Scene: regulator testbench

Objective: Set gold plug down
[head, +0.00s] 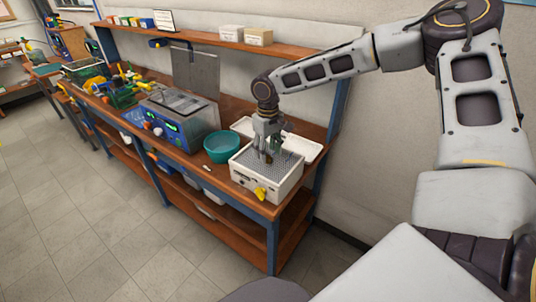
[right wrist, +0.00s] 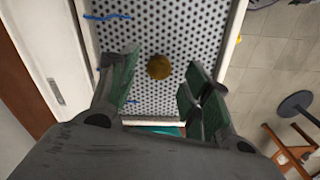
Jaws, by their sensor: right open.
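The gold plug (right wrist: 159,67) shows in the right wrist view as a small, round, dull-gold piece against a white plate with dark holes. It lies between the spread fingers of my right gripper (right wrist: 163,72), with a gap on both sides. In the head view my right gripper (head: 268,150) points down over the perforated top of a white box (head: 270,186). The plug is hard to make out there among the fingers. The wrist view looks from above, so I cannot tell whether the plug touches the plate. My left gripper is not in view.
A teal bowl (head: 222,148) stands left of the white box, with a blue-and-grey bench unit (head: 178,124) beyond it. A white tray (head: 303,148) lies behind the box. A yellow valve (head: 261,194) sticks out of the box's front. Blue strands (right wrist: 107,17) lie on the plate.

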